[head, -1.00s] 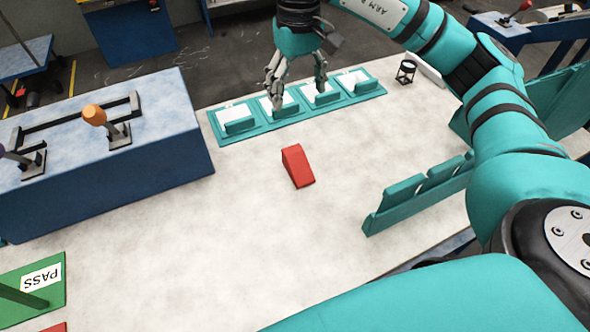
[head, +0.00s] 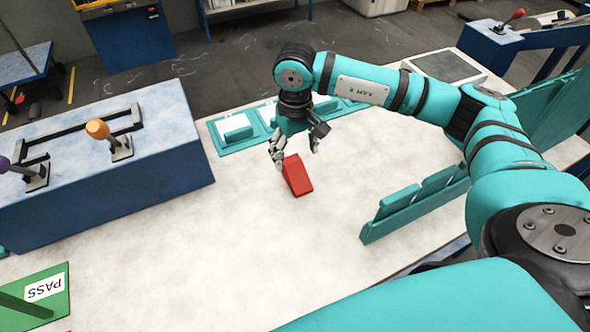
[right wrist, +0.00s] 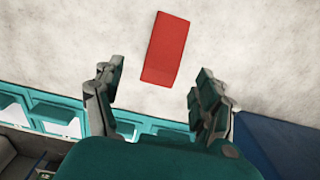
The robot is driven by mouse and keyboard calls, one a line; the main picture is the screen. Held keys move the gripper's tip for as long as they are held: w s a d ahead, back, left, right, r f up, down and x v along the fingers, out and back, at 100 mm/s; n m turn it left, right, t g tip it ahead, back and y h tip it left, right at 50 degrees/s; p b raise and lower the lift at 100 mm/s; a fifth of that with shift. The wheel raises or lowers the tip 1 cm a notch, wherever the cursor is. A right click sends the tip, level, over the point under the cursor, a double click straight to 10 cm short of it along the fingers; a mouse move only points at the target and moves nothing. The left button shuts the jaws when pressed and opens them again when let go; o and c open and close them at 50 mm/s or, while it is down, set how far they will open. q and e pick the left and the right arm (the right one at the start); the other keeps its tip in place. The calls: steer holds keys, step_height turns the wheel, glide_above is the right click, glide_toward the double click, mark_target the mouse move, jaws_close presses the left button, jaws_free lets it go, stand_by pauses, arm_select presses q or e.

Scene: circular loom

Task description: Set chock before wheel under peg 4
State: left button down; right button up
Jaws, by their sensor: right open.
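The chock is a red wedge (head: 297,176) lying on the pale worktop near its middle. It also shows in the right wrist view (right wrist: 165,48), ahead of the fingertips. My right gripper (head: 294,158) is open just behind the chock in the head view, above the worktop. In the right wrist view its two fingers (right wrist: 152,82) stand apart with nothing between them, and the chock lies beyond them. I cannot identify a wheel or peg 4 for certain. My left gripper is not in view.
A teal tray row with white cards (head: 233,130) lies at the worktop's back, partly hidden by my arm. A teal slotted rack (head: 415,208) stands at right. A blue box with orange-knobbed lever (head: 97,129) stands left. A green PASS board (head: 58,308) is front left. Worktop (head: 200,240) is clear in front.

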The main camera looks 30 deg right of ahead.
mark_target(295, 167)
steer(key=f, duration=0.1)
steer(key=f+p, duration=0.2)
steer(key=shift+s+a+f, duration=0.15)
steer(key=shift+s+f, duration=0.15)
steer(key=shift+f, duration=0.6)
steer(key=c, duration=1.5)
steer(key=shift+w, duration=0.1)
steer(key=shift+r, duration=0.1)
